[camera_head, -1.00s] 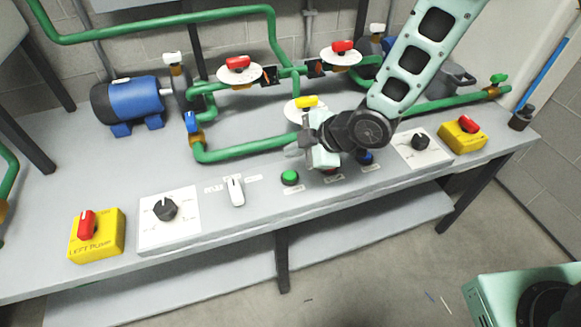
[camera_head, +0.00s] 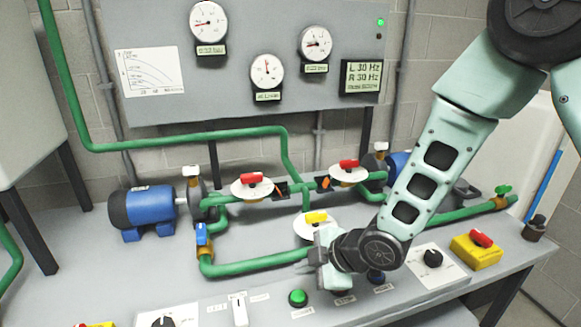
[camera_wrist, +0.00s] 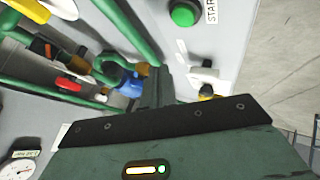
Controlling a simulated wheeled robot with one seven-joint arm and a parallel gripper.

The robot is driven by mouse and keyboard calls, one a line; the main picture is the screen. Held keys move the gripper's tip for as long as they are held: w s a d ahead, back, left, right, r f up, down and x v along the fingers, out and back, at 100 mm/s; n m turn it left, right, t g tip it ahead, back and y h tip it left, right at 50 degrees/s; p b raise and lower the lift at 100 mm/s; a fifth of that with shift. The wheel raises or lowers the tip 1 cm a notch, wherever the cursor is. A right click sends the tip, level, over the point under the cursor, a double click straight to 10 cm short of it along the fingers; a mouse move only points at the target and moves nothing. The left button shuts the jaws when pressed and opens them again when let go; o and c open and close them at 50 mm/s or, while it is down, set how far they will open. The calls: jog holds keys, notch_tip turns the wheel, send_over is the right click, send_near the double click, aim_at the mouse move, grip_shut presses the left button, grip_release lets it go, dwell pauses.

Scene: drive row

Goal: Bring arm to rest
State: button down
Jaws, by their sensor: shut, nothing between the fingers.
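My gripper (camera_head: 305,262) is at the end of my pale green arm, over the bench just above the row of buttons. Its fingers point left in the head view, and it is shut and empty. In the wrist view the shut fingers (camera_wrist: 158,88) show in the middle. The lit green button (camera_head: 298,298) is just below the gripper, and it also shows in the wrist view (camera_wrist: 184,14). A blue button (camera_head: 376,277) is to the right below my wrist. I cannot tell whether the gripper touches anything.
Green pipes (camera_head: 250,264) with red-handled valves (camera_head: 251,180) and a yellow-handled valve (camera_head: 316,218) run behind the gripper. A blue motor (camera_head: 147,208) stands at the left. A gauge panel (camera_head: 240,75) is on the wall. A white switch (camera_head: 239,312) is at the front.

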jog(key=s+d+r+m+g+h, duration=0.1)
jog(key=s+d+r+m+h, duration=0.1)
jog(key=s, duration=0.5)
jog(key=s+d+r+m+g+h+p, duration=0.1)
jog(key=s+d+r+m+g+h, duration=0.1)
jog(key=s+d+r+m, duration=0.3)
jog(key=s+d+r+m+g+h+p, duration=0.1)
jog(key=s+d+r+m+h, duration=0.1)
jog(key=s+r+m, duration=0.3)
jog(key=s+d+r, duration=0.1)
jog(key=s+r, duration=0.2)
jog(key=s, duration=0.3)
jog(key=shift+s+d+g+h, duration=0.25)
jog(key=shift+d+g+h, duration=0.05)
jog(key=shift+g+h, duration=0.1)
